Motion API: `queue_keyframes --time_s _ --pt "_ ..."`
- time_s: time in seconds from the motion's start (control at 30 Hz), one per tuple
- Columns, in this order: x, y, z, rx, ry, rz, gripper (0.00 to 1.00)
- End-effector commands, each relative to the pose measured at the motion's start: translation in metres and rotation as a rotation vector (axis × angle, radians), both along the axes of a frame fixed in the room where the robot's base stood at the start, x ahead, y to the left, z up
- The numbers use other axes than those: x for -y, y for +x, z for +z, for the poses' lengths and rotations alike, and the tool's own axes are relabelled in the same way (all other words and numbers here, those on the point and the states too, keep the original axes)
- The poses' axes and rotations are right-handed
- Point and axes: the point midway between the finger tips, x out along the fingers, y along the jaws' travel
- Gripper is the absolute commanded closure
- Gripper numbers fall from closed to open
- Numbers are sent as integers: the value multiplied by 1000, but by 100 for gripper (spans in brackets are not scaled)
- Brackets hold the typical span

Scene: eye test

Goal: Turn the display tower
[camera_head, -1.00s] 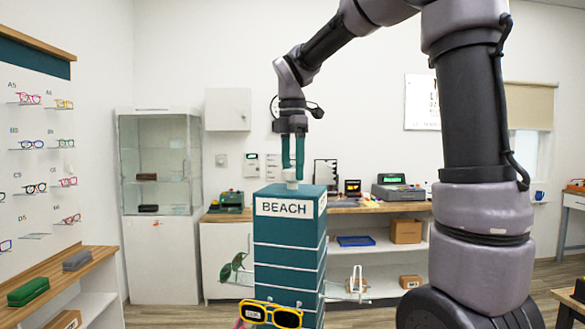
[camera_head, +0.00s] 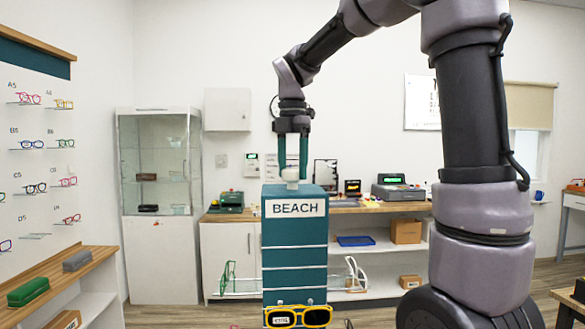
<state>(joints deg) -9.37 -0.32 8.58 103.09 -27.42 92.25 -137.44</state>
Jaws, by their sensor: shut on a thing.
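The display tower (camera_head: 294,256) is a teal square column with white lines around it and a white BEACH sign (camera_head: 295,208) near its top. The BEACH face points almost straight at me. A white knob (camera_head: 290,174) stands on top of the tower. My gripper (camera_head: 292,174) points down from above, with its teal fingers shut on the knob. Yellow-framed glasses (camera_head: 297,316) with dark lenses sit low on the front face. Green-framed glasses (camera_head: 229,277) stick out on the left side, and pale-framed glasses (camera_head: 355,274) on the right side.
A wall rack of glasses (camera_head: 35,145) and a shelf with a green case (camera_head: 28,291) are at the left. A glass cabinet (camera_head: 160,165) stands behind. A wooden counter (camera_head: 375,207) with a cash register (camera_head: 397,188) runs behind the tower. My arm fills the right side.

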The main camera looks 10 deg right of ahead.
Motion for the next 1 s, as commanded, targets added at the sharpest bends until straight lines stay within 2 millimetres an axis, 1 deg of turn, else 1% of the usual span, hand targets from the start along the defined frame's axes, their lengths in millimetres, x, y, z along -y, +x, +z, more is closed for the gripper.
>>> queue_keyframes --time_s 0.47,0.5,0.53,0.57,0.87,0.97,1.0 --pt "0 1 2 6 0 7 100" --pt "0 1 2 6 0 7 22" --pt "0 1 2 6 0 7 11" --pt "0 1 2 6 1 7 3" --pt "0 0 1 2 0 6 3" --pt "0 1 7 4 0 6 3" --pt "0 1 11 4 0 6 3"
